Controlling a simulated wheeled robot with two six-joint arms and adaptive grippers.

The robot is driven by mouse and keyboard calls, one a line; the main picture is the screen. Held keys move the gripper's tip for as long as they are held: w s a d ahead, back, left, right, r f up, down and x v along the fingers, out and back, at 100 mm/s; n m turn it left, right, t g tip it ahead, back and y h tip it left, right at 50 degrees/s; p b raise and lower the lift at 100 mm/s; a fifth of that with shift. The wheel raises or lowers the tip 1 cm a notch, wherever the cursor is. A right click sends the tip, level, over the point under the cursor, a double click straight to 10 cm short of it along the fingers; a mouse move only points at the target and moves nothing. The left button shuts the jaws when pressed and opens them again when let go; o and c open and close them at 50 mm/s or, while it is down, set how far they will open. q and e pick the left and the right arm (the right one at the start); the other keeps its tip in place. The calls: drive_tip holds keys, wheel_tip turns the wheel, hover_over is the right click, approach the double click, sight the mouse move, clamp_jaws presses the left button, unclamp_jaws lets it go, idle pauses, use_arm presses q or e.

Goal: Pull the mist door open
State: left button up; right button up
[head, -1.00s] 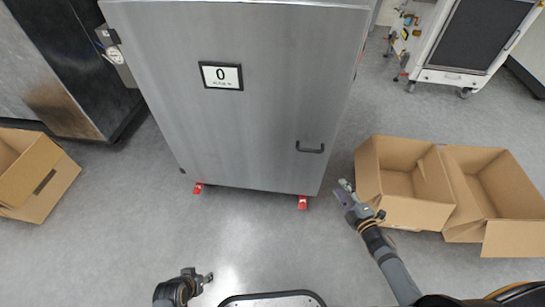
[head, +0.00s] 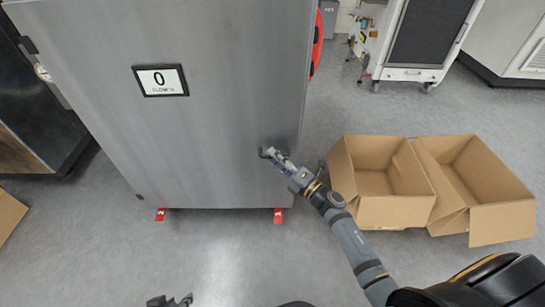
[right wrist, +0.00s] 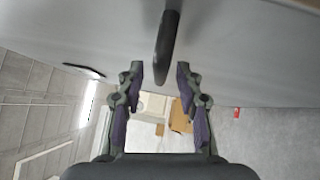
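The mist door (head: 215,120) is the large grey metal front of the cabinet. It looks shut. Its dark handle (right wrist: 168,45) stands out from the door in the right wrist view, lined up with the gap between the fingertips. My right gripper (right wrist: 159,70) is open, with its two fingers on either side of the handle's near end line. In the head view the right gripper (head: 272,157) is at the handle and mostly hides it. I cannot tell whether the fingers touch it. My left gripper (head: 172,300) is at the bottom edge of the head view, partly cut off, with its fingers apart.
A label plate (head: 160,80) reading 0 is on the door. Red feet (head: 279,216) show under the cabinet. Open cardboard boxes (head: 395,205) stand on the floor to the right, close to my right arm. The floor in front of the cabinet is clear.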

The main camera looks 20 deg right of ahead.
drive_tip(key=shift+w+a, duration=0.35)
drive_tip(key=shift+w, duration=0.25)
clamp_jaws()
